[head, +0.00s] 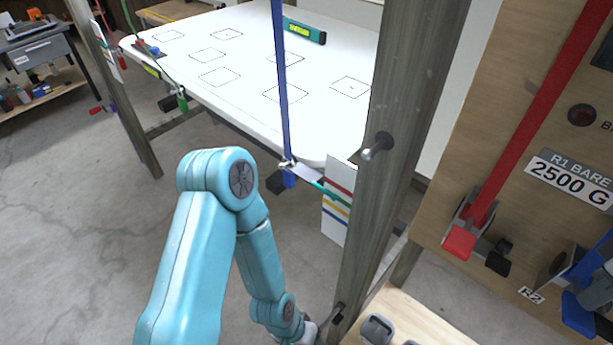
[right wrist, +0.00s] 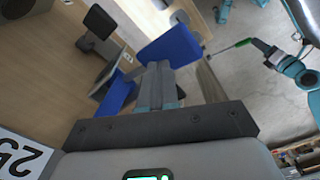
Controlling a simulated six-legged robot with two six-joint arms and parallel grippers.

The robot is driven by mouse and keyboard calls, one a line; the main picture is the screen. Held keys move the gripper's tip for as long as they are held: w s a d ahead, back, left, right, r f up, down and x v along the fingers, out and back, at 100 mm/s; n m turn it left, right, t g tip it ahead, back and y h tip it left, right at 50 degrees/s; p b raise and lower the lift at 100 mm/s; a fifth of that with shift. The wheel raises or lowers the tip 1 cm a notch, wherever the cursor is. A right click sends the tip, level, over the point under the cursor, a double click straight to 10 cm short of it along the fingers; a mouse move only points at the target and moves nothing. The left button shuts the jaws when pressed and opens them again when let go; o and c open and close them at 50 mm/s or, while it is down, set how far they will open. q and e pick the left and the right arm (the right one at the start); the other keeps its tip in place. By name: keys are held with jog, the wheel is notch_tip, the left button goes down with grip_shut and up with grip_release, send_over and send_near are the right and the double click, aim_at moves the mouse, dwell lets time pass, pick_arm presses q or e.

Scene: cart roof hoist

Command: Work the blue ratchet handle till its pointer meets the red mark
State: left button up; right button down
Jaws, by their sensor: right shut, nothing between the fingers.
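The blue ratchet handle (head: 577,314) is at the lower right of the head view, on the grey ratchet (head: 552,268) fixed to the wooden board. In the right wrist view the blue handle (right wrist: 168,46) is broad and tilted. My right gripper (right wrist: 158,68) is shut and empty, its fingertips close to the handle; I cannot tell whether they touch. In the head view my right gripper is at most a sliver at the right edge. My left arm (head: 265,255) crosses the lower middle, its gripper hidden or cut off. I cannot make out the pointer or its red mark.
A red strap runs to a red-handled ratchet (head: 460,240) on the same board. A label (head: 572,183) reads R1 BARE 2500 G. A wooden post (head: 395,150) stands left of the board. The white roof panel (head: 245,65) hangs behind, with a blue strap (head: 281,90).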

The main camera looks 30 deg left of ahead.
aim_at(581, 313)
jog(key=shift+s+r, duration=0.1)
jog(key=shift+s, duration=0.1)
jog(key=shift+w+f, duration=0.1)
jog(key=shift+f, duration=0.2)
jog(key=f+b, duration=0.2)
jog(key=s+f+b, duration=0.1)
jog(key=f+b, duration=0.2)
jog(key=shift+s+a+f, duration=0.1)
jog(key=shift+s+f, duration=0.1)
jog(key=shift+f, duration=0.15)
jog(key=shift+r, duration=0.1)
